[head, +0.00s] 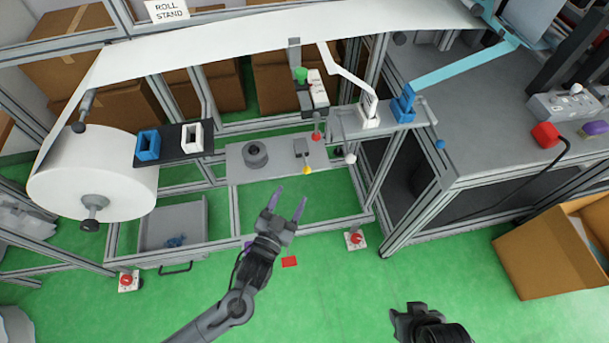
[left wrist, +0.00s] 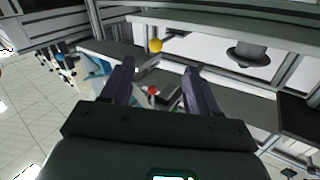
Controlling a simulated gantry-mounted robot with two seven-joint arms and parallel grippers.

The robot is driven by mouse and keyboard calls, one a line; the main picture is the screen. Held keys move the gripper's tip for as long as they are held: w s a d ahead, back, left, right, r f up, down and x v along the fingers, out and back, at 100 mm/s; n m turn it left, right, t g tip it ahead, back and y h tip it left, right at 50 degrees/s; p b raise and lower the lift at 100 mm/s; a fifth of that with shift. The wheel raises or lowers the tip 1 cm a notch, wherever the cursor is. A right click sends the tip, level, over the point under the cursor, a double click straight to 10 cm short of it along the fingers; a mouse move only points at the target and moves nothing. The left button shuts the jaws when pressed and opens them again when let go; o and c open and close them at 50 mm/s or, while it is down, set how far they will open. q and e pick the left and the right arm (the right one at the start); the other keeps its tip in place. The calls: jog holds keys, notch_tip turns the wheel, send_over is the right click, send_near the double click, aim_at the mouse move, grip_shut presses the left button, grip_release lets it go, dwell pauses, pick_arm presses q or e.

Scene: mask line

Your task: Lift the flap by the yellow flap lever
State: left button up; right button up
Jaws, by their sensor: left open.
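The yellow flap lever (head: 307,170) shows as a small yellow knob on a short stem below a dark block (head: 301,147) on the grey plate of the frame. Its yellow ball is also in the left wrist view (left wrist: 155,45), between and beyond the fingertips. My left gripper (head: 289,196) is open and empty, with its purple fingers pointing up towards the lever, apart from it. The left wrist view also shows its two spread fingers (left wrist: 160,68). I cannot clearly make out the flap itself. My right gripper (head: 415,318) is at the bottom edge; its fingers are unclear.
A dark round hub (head: 255,154) sits left of the lever on the plate. A red knob (head: 316,136) and a whitish ball (head: 350,158) are close by on the right. A white roll (head: 95,180) hangs at left. Green floor in front is mostly clear.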

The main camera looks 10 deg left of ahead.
aim_at(304, 172)
pick_arm(q)
jog(key=shift+b+x, duration=1.3)
jog(key=shift+x, duration=4)
grip_shut()
